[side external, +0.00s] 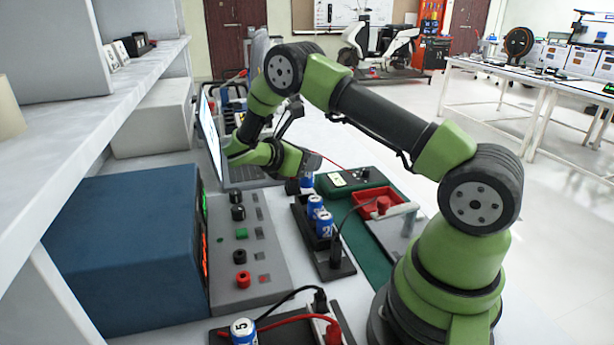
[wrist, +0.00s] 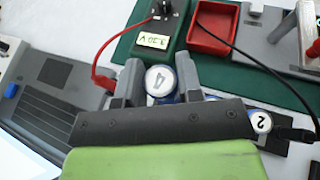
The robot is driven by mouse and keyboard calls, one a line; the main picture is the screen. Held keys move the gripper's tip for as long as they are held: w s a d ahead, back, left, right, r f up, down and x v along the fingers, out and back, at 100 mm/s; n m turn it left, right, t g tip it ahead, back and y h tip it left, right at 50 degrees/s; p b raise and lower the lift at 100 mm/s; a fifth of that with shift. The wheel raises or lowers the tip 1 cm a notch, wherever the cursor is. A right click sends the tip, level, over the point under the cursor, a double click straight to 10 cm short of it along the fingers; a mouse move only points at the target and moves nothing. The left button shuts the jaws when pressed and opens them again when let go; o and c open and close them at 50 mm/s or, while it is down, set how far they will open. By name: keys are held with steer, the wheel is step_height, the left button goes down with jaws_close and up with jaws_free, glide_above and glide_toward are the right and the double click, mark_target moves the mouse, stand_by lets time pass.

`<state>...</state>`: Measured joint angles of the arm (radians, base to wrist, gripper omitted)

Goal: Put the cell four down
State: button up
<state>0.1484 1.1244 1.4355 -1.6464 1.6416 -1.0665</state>
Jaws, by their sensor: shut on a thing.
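Cell four, a blue cell with a white top marked 4, sits between the two fingers of my gripper (wrist: 158,86) in the wrist view (wrist: 158,77). My gripper is shut on it. In the side view my gripper (side external: 308,166) is over the far end of a black cell holder (side external: 336,270), with the blue side of the cell (side external: 306,182) just below it. Whether the cell touches the holder is hidden. Cell two (side external: 325,226) stands upright in the holder, with another blue cell (side external: 314,206) behind it. Cell two also shows in the wrist view (wrist: 260,122).
A green meter box (side external: 350,181) and a red tray (side external: 382,202) stand right of the holder. A laptop (side external: 240,174) and a blue power supply (side external: 125,262) are to the left. Cell five (side external: 243,331) sits in a front holder. Red and black leads cross nearby.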

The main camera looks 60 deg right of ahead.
steer(key=r, duration=0.2)
steer(key=d+r, duration=0.1)
steer(key=shift+s, duration=0.4)
steer(key=s+d+m+g+y, duration=0.1)
steer(key=s+d+m+g, duration=0.1)
steer(key=s+d, duration=0.3)
steer(key=s+d+m+g+y, duration=0.1)
steer(key=s+d+m+g, duration=0.15)
steer(key=s, duration=0.55)
steer(key=shift+y, duration=0.4)
steer(key=f, duration=0.6)
steer(key=d+f, duration=0.1)
steer(key=f, duration=0.2)
steer(key=shift+s+f, duration=0.35)
steer(key=shift+f, duration=0.1)
steer(key=shift+f, duration=0.2)
steer(key=o, duration=1)
steer(key=shift+c, duration=0.2)
